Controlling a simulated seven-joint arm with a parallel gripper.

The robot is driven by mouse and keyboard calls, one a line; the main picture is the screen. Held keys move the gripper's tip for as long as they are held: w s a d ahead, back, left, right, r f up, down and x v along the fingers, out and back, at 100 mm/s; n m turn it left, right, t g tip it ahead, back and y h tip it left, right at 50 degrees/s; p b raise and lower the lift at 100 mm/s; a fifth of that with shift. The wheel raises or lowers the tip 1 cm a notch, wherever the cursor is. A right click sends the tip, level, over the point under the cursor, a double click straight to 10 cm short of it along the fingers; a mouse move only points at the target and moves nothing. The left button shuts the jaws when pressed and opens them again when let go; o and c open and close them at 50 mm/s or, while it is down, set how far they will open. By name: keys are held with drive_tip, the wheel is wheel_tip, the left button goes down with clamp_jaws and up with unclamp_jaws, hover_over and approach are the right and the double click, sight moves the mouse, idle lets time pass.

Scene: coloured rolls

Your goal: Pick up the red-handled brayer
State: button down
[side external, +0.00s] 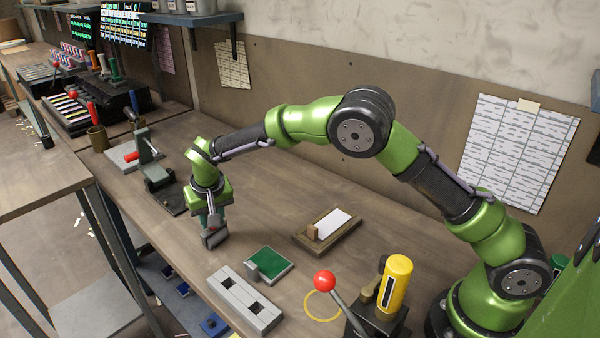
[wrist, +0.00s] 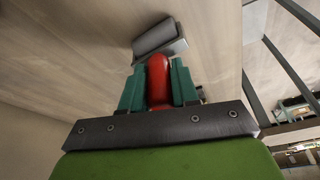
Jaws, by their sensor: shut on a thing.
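The brayer's red handle (wrist: 158,78) is between the two teal fingers of my gripper (wrist: 158,85) in the wrist view. The gripper is shut on it. The brayer's dark grey roller (wrist: 157,38) shows beyond the fingertips. In the side external view my gripper (side external: 211,220) points down at the middle of the bench, with the grey roller (side external: 215,238) below it. The red handle is mostly hidden there by the fingers. I cannot tell whether the roller touches the bench.
A grey block with square holes (side external: 245,300), a green pad (side external: 270,264) and a wooden tray with white paper (side external: 328,229) lie right of the gripper. A dark stand (side external: 160,180) is to its left. A red-knobbed lever (side external: 325,281) and yellow cylinder (side external: 395,283) stand near my base.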

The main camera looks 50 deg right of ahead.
drive_tip(key=shift+r, duration=0.15)
wheel_tip(320, 180, up, 10)
drive_tip(key=shift+f, duration=0.1)
idle(0.3)
drive_tip(key=c, duration=1.6)
unclamp_jaws()
drive_tip(key=shift+c, duration=0.8)
